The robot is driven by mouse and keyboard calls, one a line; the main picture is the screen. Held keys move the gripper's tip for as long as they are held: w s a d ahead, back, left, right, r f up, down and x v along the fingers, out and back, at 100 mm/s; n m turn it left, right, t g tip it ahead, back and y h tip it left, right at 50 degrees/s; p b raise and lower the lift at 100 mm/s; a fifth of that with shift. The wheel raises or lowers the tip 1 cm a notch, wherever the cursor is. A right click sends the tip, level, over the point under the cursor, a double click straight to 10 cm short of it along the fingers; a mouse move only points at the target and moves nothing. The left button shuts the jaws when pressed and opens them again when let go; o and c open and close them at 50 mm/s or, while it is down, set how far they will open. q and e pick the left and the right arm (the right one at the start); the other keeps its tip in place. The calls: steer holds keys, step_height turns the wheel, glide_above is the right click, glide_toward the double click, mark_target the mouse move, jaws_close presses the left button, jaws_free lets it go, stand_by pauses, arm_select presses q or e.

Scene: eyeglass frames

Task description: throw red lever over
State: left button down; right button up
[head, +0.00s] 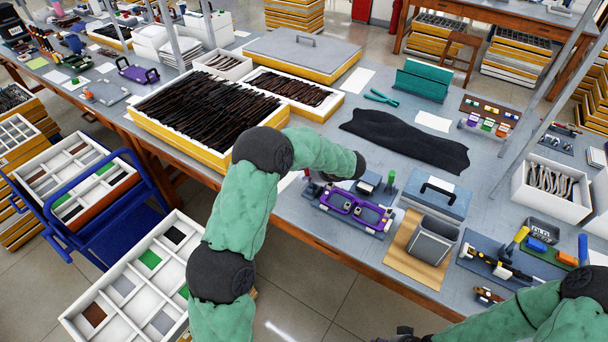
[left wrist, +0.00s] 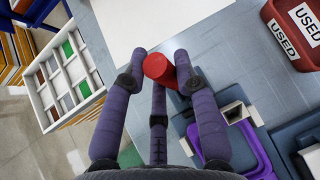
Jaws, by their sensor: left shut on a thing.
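The red lever (left wrist: 158,69) shows its rounded red end in the left wrist view, between the fingers of my left gripper (left wrist: 165,72). The gripper is shut on it. In the head view my left gripper (head: 313,186) is at the left end of the fixture (head: 330,209), and the arm hides most of the lever. A purple eyeglass frame (head: 357,209) lies in the fixture; part of it also shows in the left wrist view (left wrist: 256,150). My right arm comes in at the lower right; its gripper is mostly cut off at the bottom edge.
A blue-grey box (head: 444,198) and a grey bin (head: 433,240) on a wooden board stand right of the fixture. A red bin marked USED (left wrist: 290,35) is near the lever. A large tray of dark frames (head: 142,121) and a black cloth (head: 405,140) lie behind.

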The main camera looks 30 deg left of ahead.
arm_select(q)
steer(key=shift+d+r+y, duration=0.1)
steer(key=shift+d+y, duration=0.15)
steer(key=shift+y, duration=0.05)
steer(key=c, duration=0.9)
jaws_free()
steer(key=v, duration=1.2)
